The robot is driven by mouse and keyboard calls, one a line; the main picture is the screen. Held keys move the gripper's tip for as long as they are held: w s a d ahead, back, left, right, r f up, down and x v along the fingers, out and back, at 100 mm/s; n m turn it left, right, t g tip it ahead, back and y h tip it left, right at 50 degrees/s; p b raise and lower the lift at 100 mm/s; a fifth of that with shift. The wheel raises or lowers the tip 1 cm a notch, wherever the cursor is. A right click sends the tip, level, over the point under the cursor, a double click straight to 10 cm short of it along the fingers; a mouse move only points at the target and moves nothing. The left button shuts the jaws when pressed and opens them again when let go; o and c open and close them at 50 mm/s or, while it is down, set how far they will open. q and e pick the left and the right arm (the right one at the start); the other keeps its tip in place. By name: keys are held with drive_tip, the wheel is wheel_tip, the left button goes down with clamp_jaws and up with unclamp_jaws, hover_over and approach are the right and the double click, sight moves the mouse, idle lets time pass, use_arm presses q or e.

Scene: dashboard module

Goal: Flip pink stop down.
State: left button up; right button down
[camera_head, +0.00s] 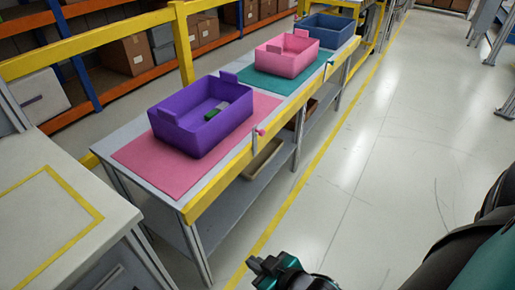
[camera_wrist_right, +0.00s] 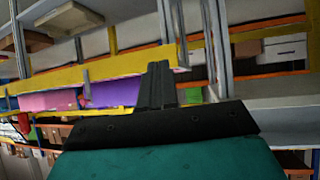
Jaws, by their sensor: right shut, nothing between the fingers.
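The pink stop (camera_head: 260,132) is a small pink knob on a short pale lever at the yellow front rail (camera_head: 232,170) of the table. It stands upright beside the pink mat (camera_head: 135,152), with its knob above the rail's top edge. My right gripper (camera_head: 262,266) is at the bottom of the head view, shut and empty, low over the floor and well apart from the stop. Its closed fingers (camera_wrist_right: 161,82) also show in the right wrist view, where I cannot make out the stop. My left gripper is not in view.
A purple bin (camera_head: 180,135) with a small green item inside stands on the pink mat. A pink bin (camera_head: 285,62) on a teal mat and a blue bin (camera_head: 330,32) stand farther along. A pale bench (camera_head: 45,225) is at left. The floor (camera_head: 390,160) at right is clear.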

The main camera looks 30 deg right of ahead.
idle(0.3)
use_arm(q)
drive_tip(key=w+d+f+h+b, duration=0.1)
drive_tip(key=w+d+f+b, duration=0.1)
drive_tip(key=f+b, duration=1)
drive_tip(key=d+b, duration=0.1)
drive_tip(key=b, duration=0.4)
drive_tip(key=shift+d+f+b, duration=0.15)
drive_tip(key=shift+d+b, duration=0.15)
drive_tip(key=shift+b, duration=0.1)
use_arm(e)
drive_tip(key=w+d+r+n+t+h, duration=0.2)
drive_tip(key=w+d+n+t+h, duration=0.4)
drive_tip(key=w+d+n, duration=0.8)
drive_tip(key=w+d+t, duration=0.1)
drive_tip(key=w+d, duration=0.2)
drive_tip(key=w, duration=0.2)
drive_tip(key=shift+w+t, duration=0.15)
drive_tip(key=shift+t, duration=0.25)
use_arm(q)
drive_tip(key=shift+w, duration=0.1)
use_arm(e)
drive_tip(key=shift+w, duration=0.1)
